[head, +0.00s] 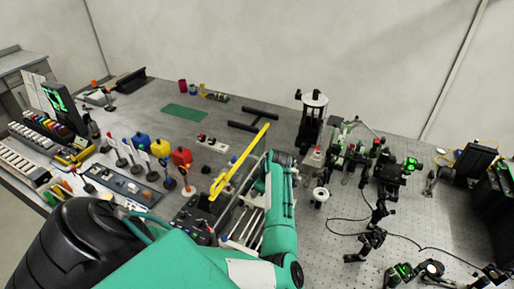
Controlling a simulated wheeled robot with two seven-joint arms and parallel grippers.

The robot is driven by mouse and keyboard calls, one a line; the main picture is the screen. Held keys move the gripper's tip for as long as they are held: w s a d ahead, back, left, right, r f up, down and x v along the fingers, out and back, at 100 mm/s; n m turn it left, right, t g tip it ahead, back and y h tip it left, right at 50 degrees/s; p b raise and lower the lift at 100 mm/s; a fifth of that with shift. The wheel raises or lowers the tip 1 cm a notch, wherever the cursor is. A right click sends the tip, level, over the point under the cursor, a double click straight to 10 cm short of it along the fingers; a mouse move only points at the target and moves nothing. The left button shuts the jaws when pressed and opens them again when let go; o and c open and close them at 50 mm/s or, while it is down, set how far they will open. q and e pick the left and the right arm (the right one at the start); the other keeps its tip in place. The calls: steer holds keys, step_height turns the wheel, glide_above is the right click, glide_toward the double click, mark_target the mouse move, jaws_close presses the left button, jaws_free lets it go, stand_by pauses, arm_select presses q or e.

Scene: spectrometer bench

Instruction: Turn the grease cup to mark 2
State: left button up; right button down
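I cannot single out the grease cup or its marks with certainty at this size. A small white-topped round piece on a dark base (320,194) stands on the perforated bench just right of my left forearm. My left arm comes in from the lower left, bends at the bottom middle and reaches away over the bench. The dark end of it, with my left gripper (284,158), is beside the optics; its fingers are too small and hidden to read. My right gripper is not in view.
A dark stand with a white disc (314,99) rises at the back. Optical mounts and cables crowd the right of the bench (330,245). A yellow bar (238,163) stands left of my forearm. Coloured blocks, racks and a green mat (183,113) lie at left.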

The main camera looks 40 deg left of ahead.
arm_select(q)
jaws_close()
steer(key=shift+m, duration=0.3)
steer(key=m, duration=0.1)
steer(key=m+t, duration=0.1)
steer(key=m, duration=0.1)
steer(key=m+t, duration=0.1)
steer(key=shift+s+a+m, duration=0.1)
steer(key=shift+s+m, duration=0.15)
steer(key=shift+m, duration=0.05)
steer(key=m+t, duration=0.1)
steer(key=m, duration=0.1)
steer(key=shift+s+m, duration=0.1)
steer(key=shift+m, duration=0.3)
steer(key=m+t, duration=0.1)
steer(key=m, duration=0.2)
steer(key=shift+s+a+h, duration=0.1)
steer(key=shift+a+h, duration=0.05)
steer(key=shift+h, duration=0.25)
steer(key=shift+m+t, duration=0.3)
steer(key=shift+m, duration=0.4)
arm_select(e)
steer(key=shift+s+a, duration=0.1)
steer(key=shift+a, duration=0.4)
